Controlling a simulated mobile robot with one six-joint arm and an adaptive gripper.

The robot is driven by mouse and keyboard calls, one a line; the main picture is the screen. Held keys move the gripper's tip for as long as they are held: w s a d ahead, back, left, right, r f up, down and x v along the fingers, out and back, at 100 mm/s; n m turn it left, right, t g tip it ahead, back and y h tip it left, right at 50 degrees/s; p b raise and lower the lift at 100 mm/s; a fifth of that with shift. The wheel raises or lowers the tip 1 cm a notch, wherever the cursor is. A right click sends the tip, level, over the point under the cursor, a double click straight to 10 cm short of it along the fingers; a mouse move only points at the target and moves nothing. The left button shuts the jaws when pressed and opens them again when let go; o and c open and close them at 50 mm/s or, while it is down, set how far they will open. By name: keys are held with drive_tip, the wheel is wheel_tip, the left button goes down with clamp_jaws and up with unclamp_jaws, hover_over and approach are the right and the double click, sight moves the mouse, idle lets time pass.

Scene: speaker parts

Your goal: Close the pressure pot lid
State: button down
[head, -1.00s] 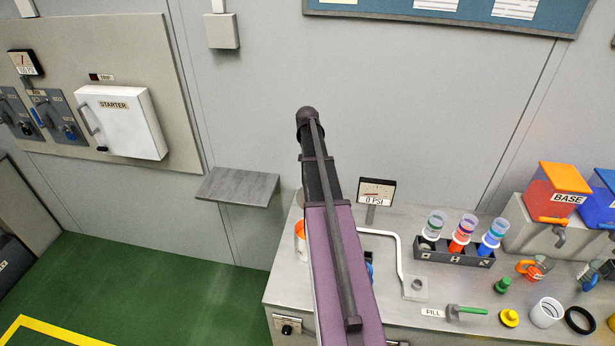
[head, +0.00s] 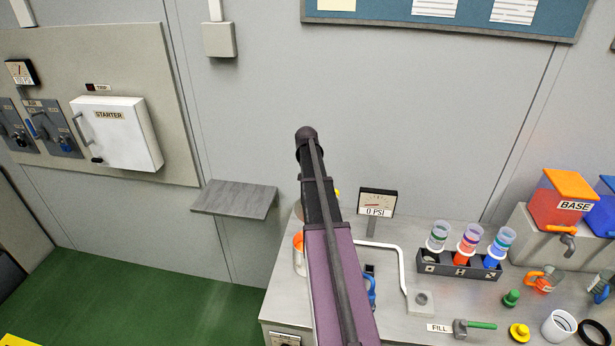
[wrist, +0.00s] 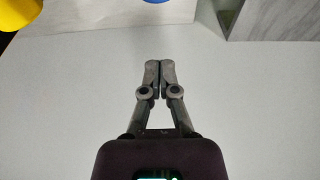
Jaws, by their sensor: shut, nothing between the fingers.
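My gripper (wrist: 153,80) shows in the wrist view with its two fingers together and nothing between them, in front of a plain pale grey surface. In the head view it is hidden by my purple arm. I cannot make out the pressure pot or its lid for certain; my arm covers that part of the bench. A 0 PSI gauge (head: 377,203) stands just right of the arm. A blue part (head: 372,292) shows at the arm's right edge, and a white and orange container (head: 299,254) at its left. I cannot tell whether either belongs to the pot.
On the bench, a bent white pipe (head: 402,262), a rack of coloured cups (head: 458,265) and a FILL valve (head: 462,328) lie to the right. The BASE tank (head: 562,202) stands further right. A grey wall shelf (head: 235,199) juts out left of the arm.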

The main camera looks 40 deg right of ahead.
drive_tip(key=f+b, duration=0.1)
drive_tip(key=s+a+f+b, duration=0.2)
drive_tip(key=f, duration=0.1)
drive_tip(key=shift+a, duration=0.1)
idle(0.6)
